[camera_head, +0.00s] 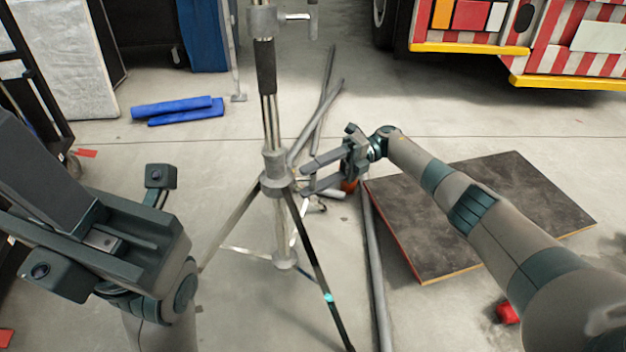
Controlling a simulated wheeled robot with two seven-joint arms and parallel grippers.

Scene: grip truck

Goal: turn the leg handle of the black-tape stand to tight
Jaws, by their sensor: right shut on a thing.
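The black-tape stand (275,160) stands upright in the middle of the head view, with black tape around its upper column and its legs spread. A collar sits where the legs meet the column. My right gripper (304,179) reaches in from the right at that collar. Its fingers point left, one above the other, and are shut on the leg handle on the collar's right side. The fingers mostly hide the handle, so its angle cannot be told. My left gripper (100,235) is large in the left foreground, apart from the stand; its fingertips are not clearly shown.
A dark flat board (480,215) lies on the floor under my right arm. Grey poles (373,270) lie beside the stand. Blue rolls (180,109) lie at back left. A red-and-white striped truck (560,45) stands at back right.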

